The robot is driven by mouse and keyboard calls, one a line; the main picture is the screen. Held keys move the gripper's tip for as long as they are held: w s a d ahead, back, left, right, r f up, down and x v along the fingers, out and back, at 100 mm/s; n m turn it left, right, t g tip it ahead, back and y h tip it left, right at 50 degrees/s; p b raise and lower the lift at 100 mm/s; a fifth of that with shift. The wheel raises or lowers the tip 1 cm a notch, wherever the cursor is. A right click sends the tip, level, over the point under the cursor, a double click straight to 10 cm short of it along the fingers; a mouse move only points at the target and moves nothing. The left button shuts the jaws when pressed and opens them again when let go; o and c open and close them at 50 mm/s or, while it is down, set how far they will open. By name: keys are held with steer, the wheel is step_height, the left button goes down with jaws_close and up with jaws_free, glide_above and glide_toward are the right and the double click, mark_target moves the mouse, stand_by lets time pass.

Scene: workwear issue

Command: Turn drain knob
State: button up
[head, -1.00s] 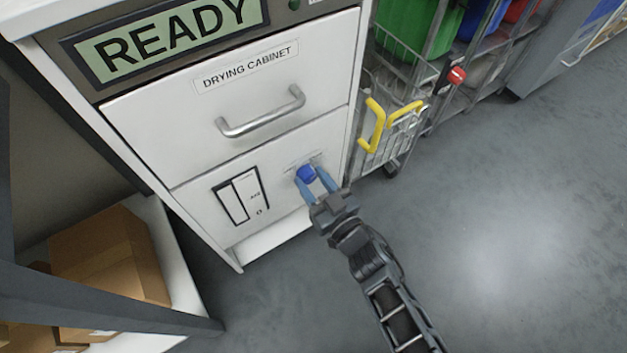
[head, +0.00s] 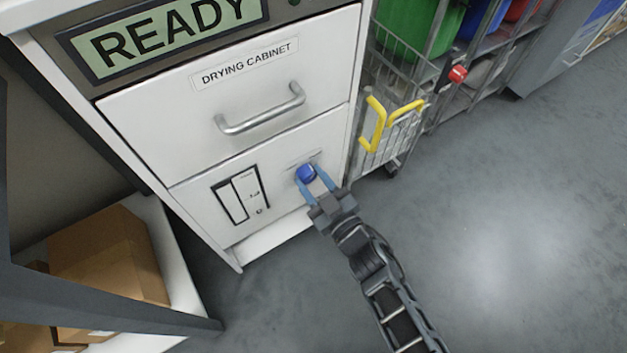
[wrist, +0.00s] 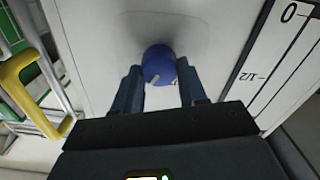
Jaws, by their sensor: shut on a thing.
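The blue drain knob (head: 306,173) sits on the lower white panel of the drying cabinet (head: 190,140). My gripper (head: 316,182) reaches it from the lower right, with its two blue fingers on either side of the knob and shut on it. In the wrist view the knob (wrist: 158,65) lies between the fingertips of my gripper (wrist: 159,80).
A drawer handle (head: 262,111) is above the knob. A wire cart (head: 385,130) with a yellow handle (head: 374,125) stands close to the cabinet's right. Cardboard boxes (head: 110,265) sit at lower left. The floor (head: 500,230) at right is clear.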

steer(key=n+b, duration=0.2)
steer(key=n, duration=0.5)
steer(key=shift+s+a+f, duration=0.1)
steer(key=shift+f, duration=0.05)
steer(key=n+b, duration=0.1)
steer(key=n, duration=0.3)
steer(key=shift+f, duration=0.1)
steer(key=shift+n+b, duration=0.75)
steer(key=shift+n, duration=1.05)
steer(key=o, duration=1.1)
steer(key=shift+c, duration=0.2)
steer(key=p+v, duration=0.1)
steer(key=v, duration=0.6)
steer(key=shift+s+d, duration=0.2)
steer(key=shift+s, duration=0.15)
